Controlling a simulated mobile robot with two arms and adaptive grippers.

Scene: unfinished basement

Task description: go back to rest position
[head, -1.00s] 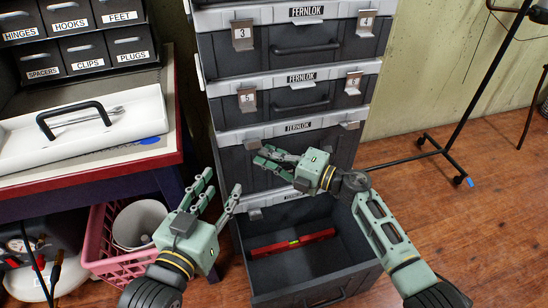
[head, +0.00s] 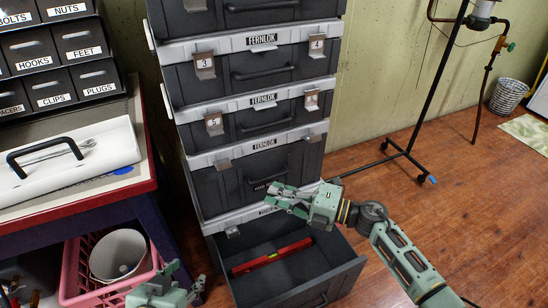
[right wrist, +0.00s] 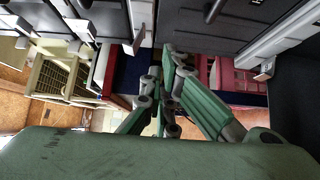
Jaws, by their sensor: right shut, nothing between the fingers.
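My left gripper (head: 186,276) is at the bottom edge of the head view, partly cut off. Its fingertips are apart and nothing shows between them. My right gripper (head: 276,198) is in front of the dark drawer stack (head: 232,183), above the open bottom drawer (head: 344,272). It points left in the head view. In the right wrist view, its green fingers (right wrist: 167,95) are together and hold nothing. A red level (head: 270,256) lies inside the open drawer, below the right gripper and apart from it.
A black stand (head: 440,110) and a wire basket (head: 508,95) are right. The wooden floor right of the drawers is mostly clear.

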